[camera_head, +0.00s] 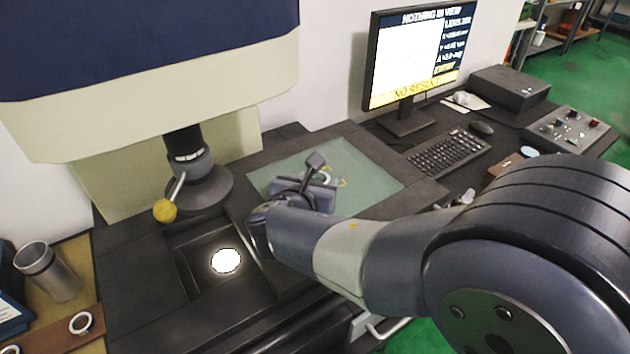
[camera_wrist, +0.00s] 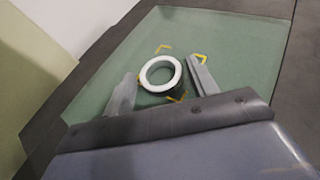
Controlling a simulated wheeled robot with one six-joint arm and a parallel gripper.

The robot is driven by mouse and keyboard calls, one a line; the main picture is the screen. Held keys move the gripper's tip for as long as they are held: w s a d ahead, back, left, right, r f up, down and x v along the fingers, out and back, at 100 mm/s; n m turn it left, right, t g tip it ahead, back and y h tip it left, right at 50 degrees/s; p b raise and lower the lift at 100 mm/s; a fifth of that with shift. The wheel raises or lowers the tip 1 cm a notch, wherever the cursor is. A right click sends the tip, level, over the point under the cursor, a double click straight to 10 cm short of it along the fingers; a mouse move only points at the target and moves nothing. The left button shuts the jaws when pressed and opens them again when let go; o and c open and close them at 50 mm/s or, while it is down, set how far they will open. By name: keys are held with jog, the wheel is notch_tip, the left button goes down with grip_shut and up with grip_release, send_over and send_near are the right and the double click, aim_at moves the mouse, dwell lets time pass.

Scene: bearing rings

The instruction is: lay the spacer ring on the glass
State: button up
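A ring with a pale top face and dark side, seemingly the spacer ring, lies flat on the green mat inside yellow corner marks; the wrist view shows it clearly (camera_wrist: 147,85), and a bit of its pale rim shows in the head view (camera_head: 326,178). My gripper (camera_wrist: 160,68) is open over the mat, a finger on either side of the ring, with narrow gaps visible. In the head view my gripper (camera_head: 316,182) partly hides the ring. The glass (camera_head: 226,261) is a bright, bare, lit disc in the dark stage, left of my arm.
The machine's lens column (camera_head: 190,165) with a yellow-knobbed lever hangs behind the glass. Other rings (camera_head: 81,323) lie on a brown board at lower left, near a metal cup (camera_head: 48,272). The monitor (camera_head: 418,55) reads "NOTHING IN VIEW" and "NO RESULT". A keyboard (camera_head: 447,152) stands at right.

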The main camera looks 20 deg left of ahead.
jog(key=shift+o, duration=1)
jog(key=shift+r, duration=0.15)
jog(key=shift+s+r, duration=0.2)
jog(key=shift+s, duration=0.1)
jog(key=p+v, duration=0.1)
jog(key=v, duration=1)
jog(key=shift+s, duration=0.2)
jog(key=shift+w, duration=0.15)
jog(key=x, duration=1.2)
jog(key=shift+f+b, duration=0.1)
jog(key=shift+b, duration=0.3)
jog(key=shift+r, duration=1)
